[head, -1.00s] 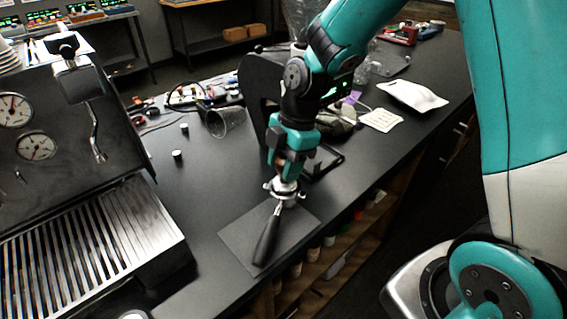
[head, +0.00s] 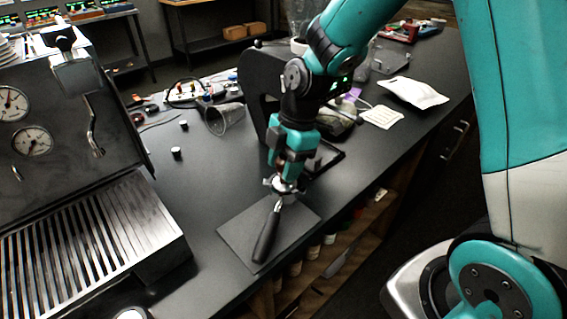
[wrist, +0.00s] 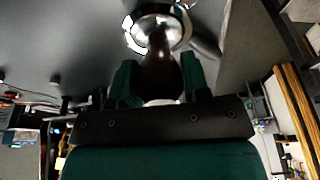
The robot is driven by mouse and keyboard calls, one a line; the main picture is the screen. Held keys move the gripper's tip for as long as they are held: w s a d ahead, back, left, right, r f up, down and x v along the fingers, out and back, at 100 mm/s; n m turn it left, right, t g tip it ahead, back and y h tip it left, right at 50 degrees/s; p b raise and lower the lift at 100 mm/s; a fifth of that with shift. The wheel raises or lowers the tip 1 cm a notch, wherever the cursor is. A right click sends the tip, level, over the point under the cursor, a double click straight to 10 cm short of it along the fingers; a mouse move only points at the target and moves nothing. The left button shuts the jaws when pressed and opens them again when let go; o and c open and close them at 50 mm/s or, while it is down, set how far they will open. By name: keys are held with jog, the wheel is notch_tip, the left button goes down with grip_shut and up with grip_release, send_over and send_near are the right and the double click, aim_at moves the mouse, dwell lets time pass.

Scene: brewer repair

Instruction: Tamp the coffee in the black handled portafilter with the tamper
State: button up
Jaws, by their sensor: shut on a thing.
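The portafilter with the black handle (head: 267,238) lies on a dark mat (head: 240,231) on the counter, its handle pointing toward the front. My gripper (head: 285,168) is directly above the portafilter's basket, pointing down. In the wrist view my gripper (wrist: 160,82) is shut on the tamper's dark handle (wrist: 160,68). The tamper's shiny metal base is at the portafilter's metal basket (wrist: 157,27). The coffee inside is hidden, and I cannot tell how deep the tamper sits.
The espresso machine (head: 90,215) stands at the left. A black stand (head: 258,85) is behind my gripper. A white packet (head: 413,94) lies at the back right. The counter left of the mat is clear.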

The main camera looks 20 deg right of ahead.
jog(key=shift+f+b, duration=0.35)
jog(key=shift+f, duration=0.1)
dwell(0.3)
jog(key=shift+s+f, duration=0.15)
jog(key=shift+f, duration=0.1)
dwell(0.9)
jog(key=shift+r+p, duration=3.1)
jog(key=shift+r, duration=1.1)
